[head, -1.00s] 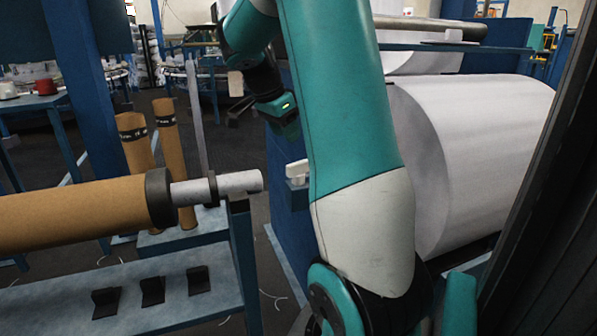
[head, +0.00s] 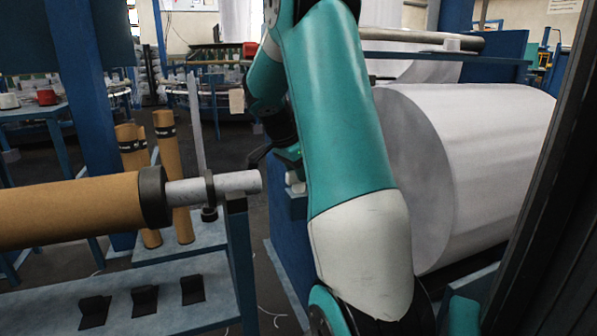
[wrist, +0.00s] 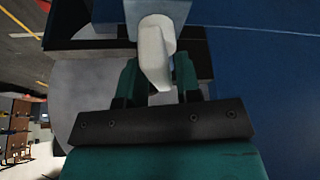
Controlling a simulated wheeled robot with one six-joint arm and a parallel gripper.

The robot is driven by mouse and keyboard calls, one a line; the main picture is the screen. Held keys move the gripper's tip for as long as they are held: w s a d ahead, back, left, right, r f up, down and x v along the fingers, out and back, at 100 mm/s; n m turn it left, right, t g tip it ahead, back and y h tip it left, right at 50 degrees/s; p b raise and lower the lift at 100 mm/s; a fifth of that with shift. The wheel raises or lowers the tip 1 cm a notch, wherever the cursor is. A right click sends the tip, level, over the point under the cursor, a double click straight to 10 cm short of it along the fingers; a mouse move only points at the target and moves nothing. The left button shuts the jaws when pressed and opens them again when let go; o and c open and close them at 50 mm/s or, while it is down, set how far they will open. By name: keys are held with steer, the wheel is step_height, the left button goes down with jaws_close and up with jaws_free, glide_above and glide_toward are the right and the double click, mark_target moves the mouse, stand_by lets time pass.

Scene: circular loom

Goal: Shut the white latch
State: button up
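The white latch (head: 296,182) is on the blue frame in the middle of the head view, mostly hidden by my arm and gripper. In the wrist view the white latch (wrist: 154,55) is a rounded white piece with a tongue pointing toward my gripper, mounted on a light blue block (wrist: 150,6). My gripper (wrist: 156,72) has one teal finger on each side of the latch. The fingers are apart, and narrow gaps seem to show beside the latch. In the head view my gripper (head: 287,156) is just above and beside the latch.
A large white roll (head: 490,150) lies right of my arm. A brown tube on a grey shaft (head: 230,183) ends close to the left of the latch. An upright grey bar (head: 195,125) stands by that shaft. A dark post (head: 545,210) borders the right.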

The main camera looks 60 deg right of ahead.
jaws_close()
steer(key=shift+r+m+p, duration=0.2)
steer(key=shift+m+p, duration=0.3)
steer(key=shift+p, duration=0.25)
steer(key=shift+f+m+g+y+p, duration=0.25)
steer(key=shift+m+g+p, duration=0.3)
steer(key=shift+m, duration=0.75)
steer(key=shift+o, duration=1.8)
jaws_free()
steer(key=shift+r, duration=0.1)
steer(key=p+v, duration=0.7)
steer(key=v, duration=1)
steer(key=shift+r, duration=0.15)
